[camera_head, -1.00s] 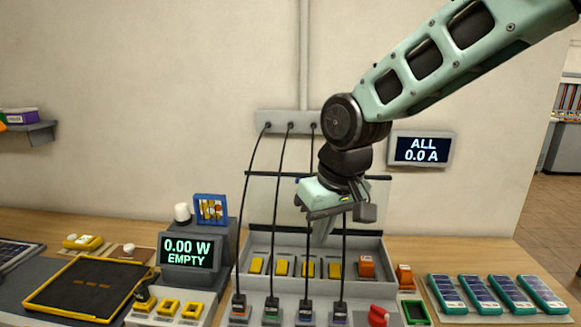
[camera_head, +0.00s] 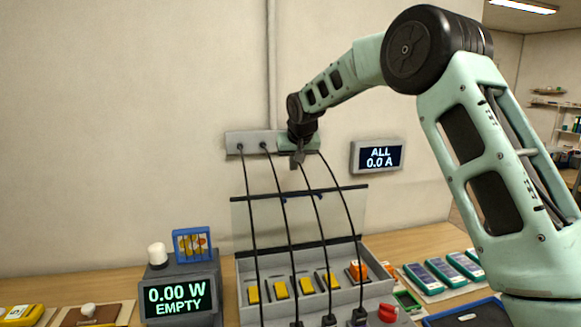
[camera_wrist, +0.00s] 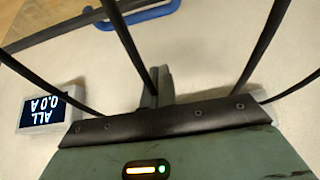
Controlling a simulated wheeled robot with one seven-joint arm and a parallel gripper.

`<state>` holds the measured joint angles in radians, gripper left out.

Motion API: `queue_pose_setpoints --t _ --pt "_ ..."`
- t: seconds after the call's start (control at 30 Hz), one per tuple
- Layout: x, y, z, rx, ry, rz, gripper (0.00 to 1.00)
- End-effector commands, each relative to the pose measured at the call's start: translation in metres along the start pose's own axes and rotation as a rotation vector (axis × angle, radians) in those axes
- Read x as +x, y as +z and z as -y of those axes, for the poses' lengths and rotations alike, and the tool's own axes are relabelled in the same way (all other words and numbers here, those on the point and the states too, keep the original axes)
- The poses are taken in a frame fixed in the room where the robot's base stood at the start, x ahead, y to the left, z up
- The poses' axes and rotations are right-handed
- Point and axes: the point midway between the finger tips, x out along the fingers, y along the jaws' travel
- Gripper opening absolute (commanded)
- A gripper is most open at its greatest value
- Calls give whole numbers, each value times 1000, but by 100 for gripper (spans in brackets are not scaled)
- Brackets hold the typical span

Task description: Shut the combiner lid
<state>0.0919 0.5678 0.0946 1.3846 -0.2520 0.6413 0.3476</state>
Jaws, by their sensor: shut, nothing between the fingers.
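The combiner (camera_head: 345,279) is an open grey box on the bench, holding several yellow switches and an orange one. Its clear lid (camera_head: 268,220) stands raised at the back, with a dark bar along its top edge. My gripper (camera_head: 298,162) is shut and empty, above the lid and close to the wall's cable strip, pointing down. In the wrist view the closed fingers (camera_wrist: 153,86) show among black cables (camera_wrist: 268,45). Whether they touch a cable cannot be told. The cables pass in front of the lid.
A grey cable strip (camera_head: 238,142) on the wall feeds several cables down to the combiner's front. A wall display (camera_head: 377,156) reads ALL 0.0 A. A meter (camera_head: 178,300) reading 0.00 W EMPTY stands left. A red knob (camera_head: 387,313) and teal devices (camera_head: 441,272) are on the right.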

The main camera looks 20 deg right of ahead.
Motion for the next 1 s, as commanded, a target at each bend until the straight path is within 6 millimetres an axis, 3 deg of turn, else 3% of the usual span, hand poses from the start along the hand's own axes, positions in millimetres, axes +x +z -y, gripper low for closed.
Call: queue_pose_setpoints --t 0.4,0.7,1.0 --pt "78 0 1 -2 -1 5 0" --pt "66 30 1 -3 -1 2 0" --pt "64 39 1 -1 -2 1 0"
